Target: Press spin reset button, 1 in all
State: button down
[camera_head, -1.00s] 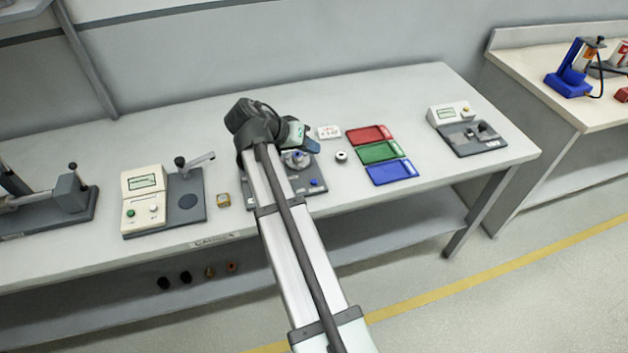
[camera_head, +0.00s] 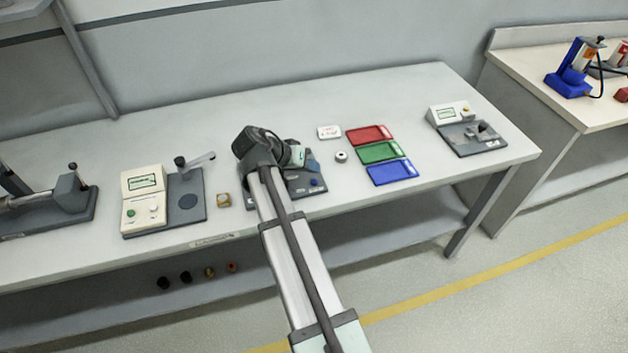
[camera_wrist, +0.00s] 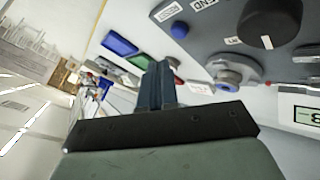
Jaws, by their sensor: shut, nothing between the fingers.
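A dark grey device plate (camera_wrist: 222,42) fills the upper right of the wrist view. It carries a small blue button (camera_wrist: 180,29) beside a white label, a black round knob (camera_wrist: 270,22) and a grey ringed part (camera_wrist: 230,72). In the head view the blue button (camera_head: 315,183) shows at the plate's right front, while my arm hides much of the device. My gripper (camera_wrist: 158,68) is shut and empty, with its fingertips apart from the blue button in the wrist view.
Red (camera_head: 370,134), green (camera_head: 380,152) and blue (camera_head: 391,173) trays lie right of the device. A small white round piece (camera_head: 341,156) stands between. A cream instrument (camera_head: 144,200) is on the left, another (camera_head: 449,115) on the right.

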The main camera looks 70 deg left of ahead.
jog(key=shift+f, duration=0.9)
jog(key=shift+f, duration=0.95)
dwell(2.3)
jog(key=shift+r, duration=0.95)
jog(key=shift+r, duration=2.5)
